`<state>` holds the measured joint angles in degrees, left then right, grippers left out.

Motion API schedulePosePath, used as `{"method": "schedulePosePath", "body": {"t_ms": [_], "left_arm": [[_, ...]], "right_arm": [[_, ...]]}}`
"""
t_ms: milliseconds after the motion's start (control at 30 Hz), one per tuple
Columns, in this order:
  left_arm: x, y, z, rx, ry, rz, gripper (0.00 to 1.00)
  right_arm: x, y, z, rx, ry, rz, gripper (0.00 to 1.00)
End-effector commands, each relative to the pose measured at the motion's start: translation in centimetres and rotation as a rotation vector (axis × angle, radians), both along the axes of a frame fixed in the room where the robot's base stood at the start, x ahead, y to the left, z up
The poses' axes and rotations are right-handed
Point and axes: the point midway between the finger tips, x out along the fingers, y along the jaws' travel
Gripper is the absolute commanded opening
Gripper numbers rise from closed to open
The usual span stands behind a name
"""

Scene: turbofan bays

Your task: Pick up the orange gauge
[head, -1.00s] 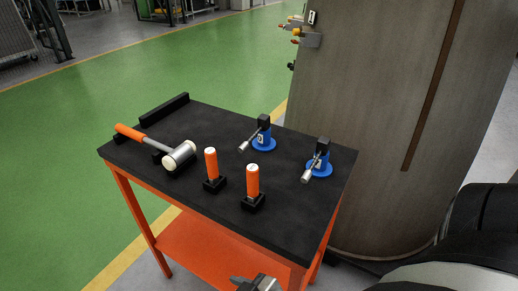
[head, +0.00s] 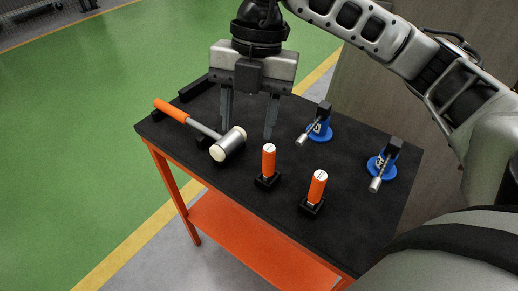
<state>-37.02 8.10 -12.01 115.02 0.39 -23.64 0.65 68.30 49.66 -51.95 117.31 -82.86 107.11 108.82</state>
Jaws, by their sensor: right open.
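Two orange cylinders with pale tops stand upright in black square holders on the black tabletop; they look like the gauges. One orange gauge (head: 269,158) is nearer the table's middle, and the other orange gauge (head: 317,187) is to its right and nearer the front edge. I cannot tell which one is meant. My right gripper (head: 248,132) points down over the table, open, with nothing between its fingers. It appears beyond the left orange gauge and the mallet head, apart from both gauges. My left gripper is not in view.
An orange-handled mallet (head: 228,144) lies on the left of the table (head: 240,190). Two blue-based tools, one (head: 319,131) at the back and one (head: 382,166) at the right, stand beyond the gauges. A black bar (head: 196,88) lies at the back left edge. A large grey-brown cylinder stands behind.

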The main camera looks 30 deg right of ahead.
Motion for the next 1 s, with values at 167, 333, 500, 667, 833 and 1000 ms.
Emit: {"method": "schedulePosePath", "body": {"t_ms": [167, 333, 500, 667, 833, 1000], "left_arm": [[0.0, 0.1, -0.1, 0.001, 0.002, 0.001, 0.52], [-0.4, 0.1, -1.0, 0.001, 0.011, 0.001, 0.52], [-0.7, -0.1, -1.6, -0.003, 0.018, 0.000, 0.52], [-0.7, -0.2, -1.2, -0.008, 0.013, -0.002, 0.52], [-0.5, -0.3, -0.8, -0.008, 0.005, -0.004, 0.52], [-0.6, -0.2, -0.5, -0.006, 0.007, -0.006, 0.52]], "right_arm": [[1.1, -4.1, 1.8, -0.189, -0.070, -0.153, 0.48], [1.1, -4.5, -0.6, -0.210, -0.072, -0.171, 0.48], [1.1, -4.5, -4.4, -0.206, -0.070, -0.171, 0.48], [1.1, -4.6, -6.9, -0.207, -0.073, -0.171, 0.48], [1.2, -4.5, -8.3, -0.205, -0.076, -0.170, 0.48], [0.9, -4.9, -9.8, -0.207, -0.072, -0.171, 0.48]]}}
